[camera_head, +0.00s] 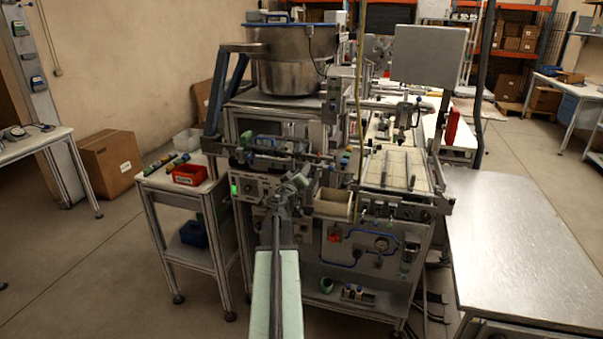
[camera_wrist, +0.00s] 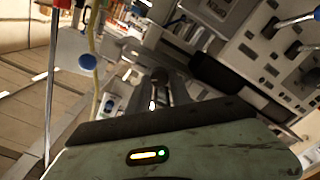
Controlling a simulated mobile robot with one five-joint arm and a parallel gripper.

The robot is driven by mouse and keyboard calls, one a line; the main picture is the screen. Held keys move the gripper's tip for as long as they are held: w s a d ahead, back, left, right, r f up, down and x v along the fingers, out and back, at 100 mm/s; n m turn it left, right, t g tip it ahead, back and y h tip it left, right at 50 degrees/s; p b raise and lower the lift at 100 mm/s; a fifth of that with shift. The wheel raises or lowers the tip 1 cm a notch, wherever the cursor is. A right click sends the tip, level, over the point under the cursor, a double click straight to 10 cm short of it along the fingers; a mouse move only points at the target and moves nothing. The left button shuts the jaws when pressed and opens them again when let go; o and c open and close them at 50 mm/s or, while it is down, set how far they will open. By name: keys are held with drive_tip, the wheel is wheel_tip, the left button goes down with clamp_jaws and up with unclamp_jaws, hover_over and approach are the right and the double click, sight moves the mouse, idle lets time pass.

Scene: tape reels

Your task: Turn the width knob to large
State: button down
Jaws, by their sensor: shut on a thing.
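My gripper (camera_head: 290,187) is in front of the grey control panel (camera_head: 250,188) on the machine's front, to the right of a green lit display. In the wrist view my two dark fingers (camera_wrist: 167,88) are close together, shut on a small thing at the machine. I take this to be the width knob, but the fingers hide it and its setting cannot be read. The panel also shows at the right of the wrist view (camera_wrist: 270,50), tilted, with metal levers and small round fittings.
A cream bin (camera_head: 333,205) sits just right of my gripper. A small side table with a red box (camera_head: 189,175) stands left of the machine. A bare metal table (camera_head: 525,240) is at the right. Open floor lies at the front left.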

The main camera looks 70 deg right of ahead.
drive_tip(key=m, duration=0.5)
drive_tip(key=shift+s+m, duration=0.1)
drive_tip(key=shift+m, duration=0.3)
idle(0.4)
drive_tip(key=c, duration=1.2)
unclamp_jaws()
drive_tip(key=shift+o, duration=0.2)
drive_tip(key=a, duration=0.7)
drive_tip(key=shift+s+a+m, duration=0.2)
drive_tip(key=shift+a+m, duration=0.1)
drive_tip(key=shift+a, duration=0.1)
